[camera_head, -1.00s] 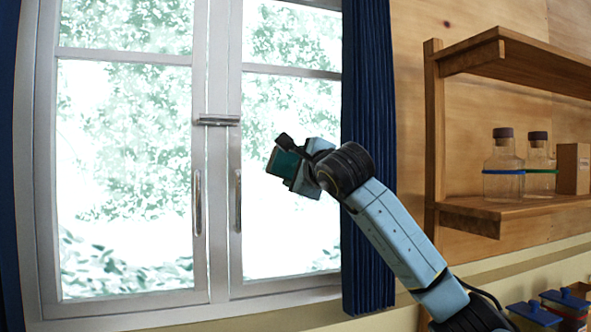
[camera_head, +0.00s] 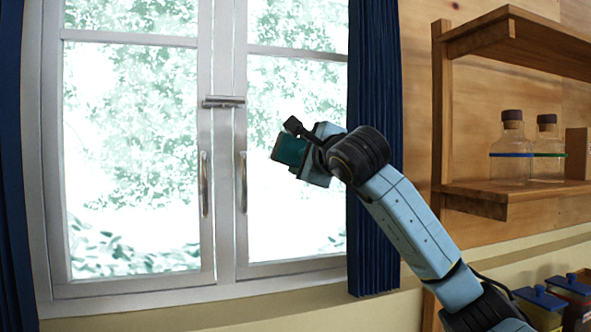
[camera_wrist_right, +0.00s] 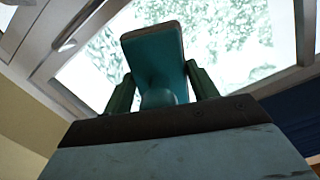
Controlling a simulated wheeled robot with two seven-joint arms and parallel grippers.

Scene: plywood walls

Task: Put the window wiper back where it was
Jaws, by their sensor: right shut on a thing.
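The window wiper (camera_head: 288,150) shows as a teal piece in front of the right window pane. In the right wrist view the teal wiper (camera_wrist_right: 153,58) stands between two dark green fingers. My right gripper (camera_wrist_right: 161,88) is shut on it. In the head view my right gripper (camera_head: 312,163) is raised in front of the window, left of the dark blue curtain. The wiper's far side is hidden, and I cannot tell whether it touches the glass. My left gripper is not in view.
The window (camera_head: 222,225) has metal handles and a latch (camera_head: 223,102). A blue curtain (camera_head: 375,200) hangs beside it. A wooden shelf (camera_head: 480,197) at right holds two corked bottles (camera_head: 512,150) and a box (camera_head: 577,153). Blue-lidded containers (camera_head: 541,300) stand at lower right.

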